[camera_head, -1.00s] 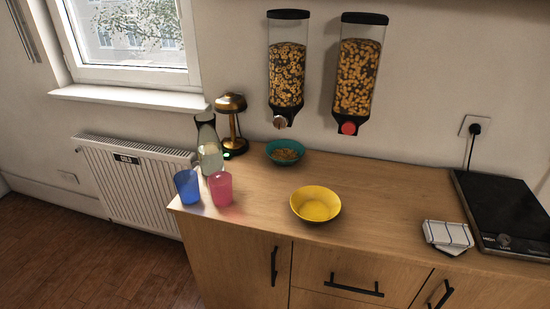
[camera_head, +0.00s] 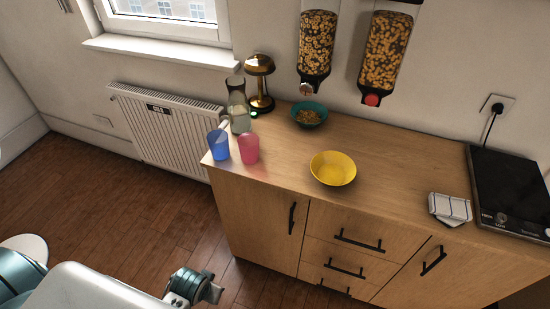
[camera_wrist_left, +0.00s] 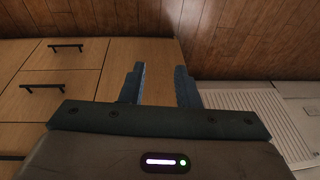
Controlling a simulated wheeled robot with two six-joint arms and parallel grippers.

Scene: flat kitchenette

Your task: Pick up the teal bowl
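The teal bowl (camera_head: 323,120) stands upright on the wooden counter near the wall, below the left cereal dispenser, with brown cereal in it. My left gripper (camera_wrist_left: 160,86) is open and empty in the left wrist view, its two fingers apart. In the head view my left gripper (camera_head: 207,291) is low at the bottom, in front of the cabinet, well below the counter top and far from the bowl. The bowl does not show in the left wrist view. My right gripper is not in view.
A yellow bowl (camera_head: 333,170) stands nearer the counter front. A blue cup (camera_head: 218,146), pink cup (camera_head: 248,149), glass carafe (camera_head: 239,112) and brass lamp (camera_head: 260,80) stand left of the teal bowl. A folded cloth (camera_head: 450,208) and black hob (camera_head: 512,195) are at right.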

